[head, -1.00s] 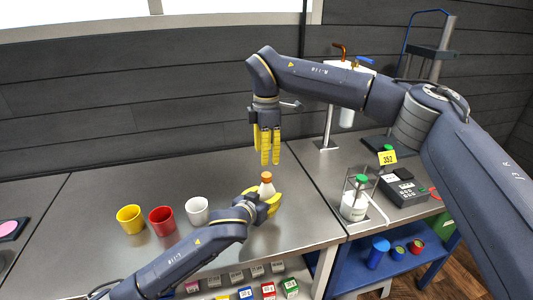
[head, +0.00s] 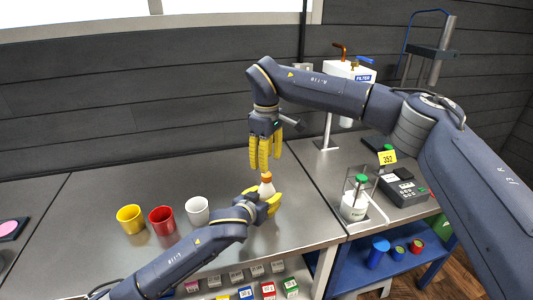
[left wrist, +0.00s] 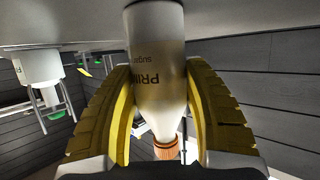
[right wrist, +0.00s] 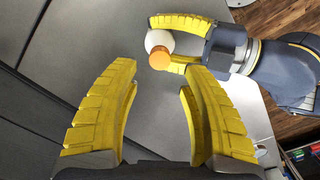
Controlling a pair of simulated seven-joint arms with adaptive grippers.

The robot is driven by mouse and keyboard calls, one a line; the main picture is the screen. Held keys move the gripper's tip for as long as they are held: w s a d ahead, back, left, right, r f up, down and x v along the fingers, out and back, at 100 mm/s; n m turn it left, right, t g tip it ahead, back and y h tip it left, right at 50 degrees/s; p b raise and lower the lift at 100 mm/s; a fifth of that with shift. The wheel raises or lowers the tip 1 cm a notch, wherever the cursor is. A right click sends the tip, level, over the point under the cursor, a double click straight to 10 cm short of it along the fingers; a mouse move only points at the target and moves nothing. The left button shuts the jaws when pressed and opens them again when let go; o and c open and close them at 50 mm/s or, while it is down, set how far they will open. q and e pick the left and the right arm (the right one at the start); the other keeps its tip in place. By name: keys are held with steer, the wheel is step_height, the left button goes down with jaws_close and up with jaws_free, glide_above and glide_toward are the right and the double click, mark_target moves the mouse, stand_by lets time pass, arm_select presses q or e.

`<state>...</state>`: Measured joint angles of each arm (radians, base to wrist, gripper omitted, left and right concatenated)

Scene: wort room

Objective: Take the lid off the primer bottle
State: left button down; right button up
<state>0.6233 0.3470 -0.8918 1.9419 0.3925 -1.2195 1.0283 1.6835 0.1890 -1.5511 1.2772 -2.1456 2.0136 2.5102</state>
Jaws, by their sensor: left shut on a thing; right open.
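The primer bottle (head: 267,190) is white with an orange lid (head: 267,177) and stands upright on the steel bench. In the left wrist view the bottle (left wrist: 158,75) shows part of its printed label, and its ribbed orange lid (left wrist: 166,150) is on the neck. My left gripper (head: 272,203) is shut around the bottle's body, one yellow finger on each side. My right gripper (head: 264,168) points down just above the lid, open and empty. In the right wrist view the lid (right wrist: 159,58) lies beyond the open fingertips (right wrist: 158,75).
Yellow (head: 130,219), red (head: 162,220) and white (head: 197,210) cups stand to the left of the bottle. On the right bench are a white vessel with a green top (head: 354,206), a grey device (head: 403,190) and a filter stand (head: 350,72). The bench behind the bottle is clear.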

mark_target(266, 174)
steer(key=shift+f, duration=2.85)
jaws_close()
arm_select(q)
steer(key=shift+f, duration=0.1)
